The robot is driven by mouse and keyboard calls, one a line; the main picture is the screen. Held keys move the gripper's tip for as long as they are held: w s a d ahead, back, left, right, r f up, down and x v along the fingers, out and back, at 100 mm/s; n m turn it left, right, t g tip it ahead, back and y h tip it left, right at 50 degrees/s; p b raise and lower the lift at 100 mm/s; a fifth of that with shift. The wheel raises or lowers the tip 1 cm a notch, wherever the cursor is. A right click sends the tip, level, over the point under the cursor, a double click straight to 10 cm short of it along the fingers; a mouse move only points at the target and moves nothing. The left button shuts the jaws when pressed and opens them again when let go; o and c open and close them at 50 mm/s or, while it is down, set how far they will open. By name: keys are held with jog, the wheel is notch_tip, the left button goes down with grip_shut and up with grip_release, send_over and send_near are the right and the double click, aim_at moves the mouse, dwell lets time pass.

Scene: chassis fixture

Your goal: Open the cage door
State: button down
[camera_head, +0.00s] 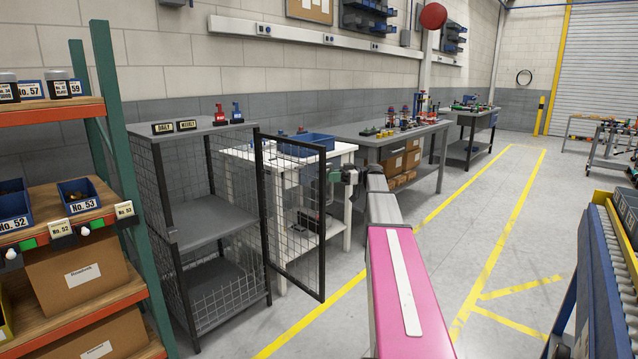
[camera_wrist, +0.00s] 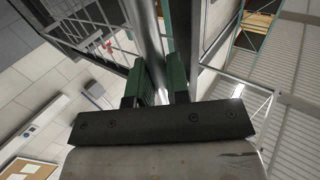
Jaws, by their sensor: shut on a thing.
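The wire cage (camera_head: 206,218) stands left of centre in the head view, with grey shelves inside. Its mesh door (camera_head: 291,217) in a dark frame stands swung outward, leaving the front of the cage open. My gripper (camera_head: 328,177) is at the upper part of the door's free edge, on the side away from the cage. In the wrist view its green fingers (camera_wrist: 164,82) are closed around an upright bar of the door (camera_wrist: 150,30). The exact contact in the head view is small and partly hidden by my wrist.
A white table (camera_head: 342,158) with a blue bin (camera_head: 308,141) stands just behind the door. An orange shelf rack (camera_head: 88,218) is close on the left. A roller conveyor (camera_head: 605,270) is at the right. The floor between is clear.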

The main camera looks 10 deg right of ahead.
jog(key=shift+n+g, duration=0.6)
jog(key=shift+g, duration=0.3)
jog(key=shift+w+d, duration=1.6)
jog(key=shift+w, duration=0.05)
jog(key=c, duration=1.1)
grip_release()
jog(key=shift+a, duration=0.1)
